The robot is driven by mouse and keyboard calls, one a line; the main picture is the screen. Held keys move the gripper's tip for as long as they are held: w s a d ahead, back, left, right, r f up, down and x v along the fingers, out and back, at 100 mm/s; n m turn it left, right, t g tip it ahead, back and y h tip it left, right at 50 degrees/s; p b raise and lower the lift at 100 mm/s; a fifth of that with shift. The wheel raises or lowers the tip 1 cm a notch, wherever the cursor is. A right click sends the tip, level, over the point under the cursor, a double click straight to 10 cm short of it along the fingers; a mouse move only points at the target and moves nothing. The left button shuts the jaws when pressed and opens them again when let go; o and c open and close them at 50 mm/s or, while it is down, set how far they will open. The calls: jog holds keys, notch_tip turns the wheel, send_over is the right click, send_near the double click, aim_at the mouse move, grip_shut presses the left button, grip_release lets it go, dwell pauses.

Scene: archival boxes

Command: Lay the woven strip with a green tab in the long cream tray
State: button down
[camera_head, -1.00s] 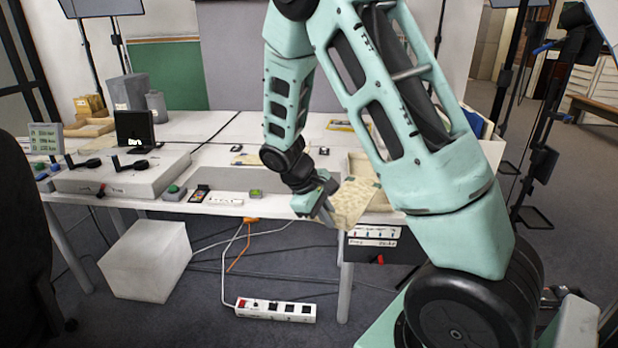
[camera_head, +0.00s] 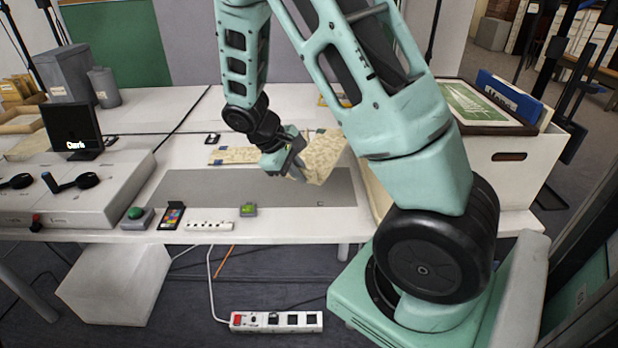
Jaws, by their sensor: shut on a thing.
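My gripper (camera_head: 298,172) is shut on a cream patterned woven strip (camera_head: 325,157), holding it by its left side over the table. The strip hangs tilted, and its right end passes close to my arm. The colour of any tab on it is too small to tell. Another patterned strip (camera_head: 234,155) with small blue ends lies on the table behind and left of my gripper. A cream edge (camera_head: 372,192), perhaps the long cream tray, shows beside my arm at right; most of it is hidden behind the arm.
A grey mat (camera_head: 215,188) lies along the table front. A white crate (camera_head: 508,170) with framed pictures stands at right. A control console (camera_head: 75,190) fills the left.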

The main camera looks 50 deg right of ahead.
notch_tip(320, 180, down, 10)
jog(key=shift+r, duration=0.1)
dwell(0.4)
jog(key=c, duration=1.5)
grip_release()
